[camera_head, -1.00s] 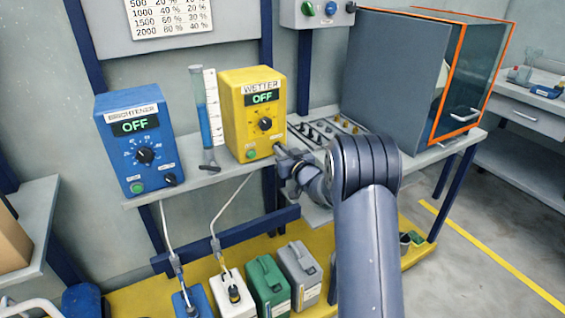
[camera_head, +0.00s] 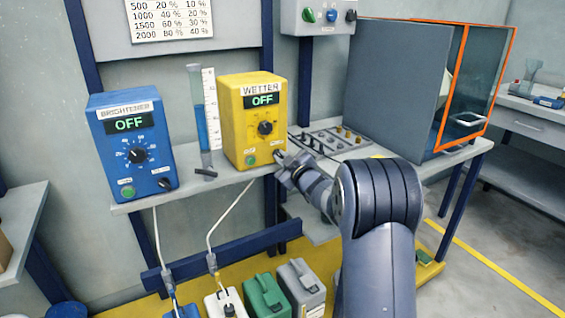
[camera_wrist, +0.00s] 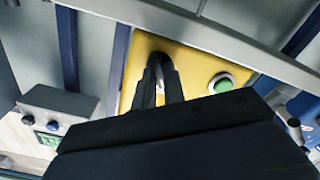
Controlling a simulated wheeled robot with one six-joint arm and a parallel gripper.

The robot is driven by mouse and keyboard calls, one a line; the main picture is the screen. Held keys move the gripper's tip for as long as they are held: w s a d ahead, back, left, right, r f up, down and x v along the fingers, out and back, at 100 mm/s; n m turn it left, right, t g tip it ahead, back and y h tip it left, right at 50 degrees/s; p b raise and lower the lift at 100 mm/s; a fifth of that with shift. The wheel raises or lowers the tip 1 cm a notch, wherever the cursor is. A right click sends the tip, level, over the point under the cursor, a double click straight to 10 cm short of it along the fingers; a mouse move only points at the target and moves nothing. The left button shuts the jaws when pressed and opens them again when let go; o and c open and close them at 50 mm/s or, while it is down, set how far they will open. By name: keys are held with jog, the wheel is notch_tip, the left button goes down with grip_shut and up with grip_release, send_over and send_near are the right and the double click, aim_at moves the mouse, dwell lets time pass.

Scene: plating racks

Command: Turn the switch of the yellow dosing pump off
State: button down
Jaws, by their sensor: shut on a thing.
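The yellow dosing pump (camera_head: 252,110), labelled WETTER, stands on the shelf and its display (camera_head: 262,100) reads OFF. It has a black dial (camera_head: 265,128) and a green lamp or button (camera_head: 251,160) low on its front. My gripper (camera_head: 279,157) is at the pump's lower right front corner, where the switch sits. In the wrist view the two dark fingers (camera_wrist: 160,66) are close together against the yellow face (camera_wrist: 190,64), with a small grey thing between them. The switch itself is mostly hidden by the fingers. The green button (camera_wrist: 222,84) shows beside them.
A blue pump (camera_head: 131,145) labelled BRIGHTENER, also reading OFF, stands to the left. A measuring cylinder (camera_head: 200,120) stands between the pumps. A tray of small fittings (camera_head: 325,141) and a grey cabinet (camera_head: 390,90) are to the right. Several canisters (camera_head: 266,297) stand below.

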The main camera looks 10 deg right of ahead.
dwell(0.4)
jog(key=c, duration=1.5)
grip_release()
jog(key=v, duration=1.1)
jog(key=shift+p, duration=0.4)
jog(key=shift+w, duration=0.2)
jog(key=x, duration=1)
jog(key=shift+w+a+b, duration=0.2)
jog(key=shift+w+b, duration=0.15)
jog(key=shift+b, duration=0.05)
jog(key=shift+s, duration=0.1)
